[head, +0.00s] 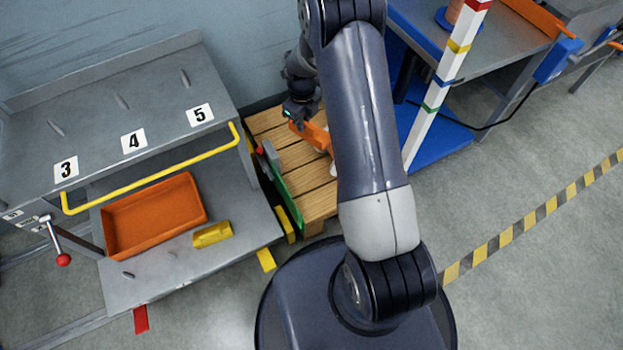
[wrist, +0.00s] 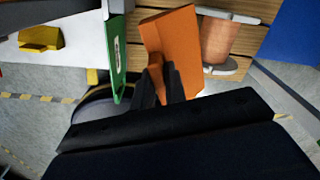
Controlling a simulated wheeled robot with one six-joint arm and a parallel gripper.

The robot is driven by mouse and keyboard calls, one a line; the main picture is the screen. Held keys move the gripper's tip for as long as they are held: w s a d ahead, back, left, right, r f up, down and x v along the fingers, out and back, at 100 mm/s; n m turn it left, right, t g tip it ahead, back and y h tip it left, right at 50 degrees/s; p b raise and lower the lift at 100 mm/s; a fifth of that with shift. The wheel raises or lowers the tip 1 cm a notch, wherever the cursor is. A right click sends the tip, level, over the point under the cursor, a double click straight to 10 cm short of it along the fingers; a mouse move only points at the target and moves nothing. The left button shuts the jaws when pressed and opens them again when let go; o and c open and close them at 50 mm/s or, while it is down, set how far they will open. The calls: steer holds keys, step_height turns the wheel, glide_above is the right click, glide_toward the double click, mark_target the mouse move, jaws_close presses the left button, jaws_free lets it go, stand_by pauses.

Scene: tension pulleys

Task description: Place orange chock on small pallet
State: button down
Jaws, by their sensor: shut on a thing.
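The orange chock (wrist: 178,50) is a wedge-shaped block between the fingers of my gripper (wrist: 160,82) in the wrist view. My gripper is shut on it. In the head view the chock (head: 316,136) shows beside my gripper (head: 298,120), over the small wooden pallet (head: 306,190). My arm covers part of the chock and pallet. The pallet slats (wrist: 148,20) also show behind the chock in the wrist view. I cannot tell whether the chock touches the pallet.
A green panel (wrist: 116,55) stands close left of the chock; a copper-coloured cylinder (wrist: 217,40) is close right. The grey shelf unit (head: 190,265) holds an orange tray (head: 155,215) and a yellow block (head: 212,235). A striped post (head: 440,85) stands right of my arm.

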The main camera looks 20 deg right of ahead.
steer(key=f+m+b, duration=0.1)
steer(key=f, duration=0.1)
steer(key=f+m+b, duration=0.1)
steer(key=f+m, duration=0.1)
steer(key=f+m+b, duration=0.1)
steer(key=shift+w+f, duration=0.4)
steer(key=shift+m, duration=0.3)
step_height(320, 180, down, 18)
steer(key=b, duration=0.6)
steer(key=shift+f, duration=0.1)
steer(key=c, duration=1.5)
jaws_free()
steer(key=shift+o, duration=0.2)
step_height(320, 180, up, 12)
steer(key=p, duration=0.4)
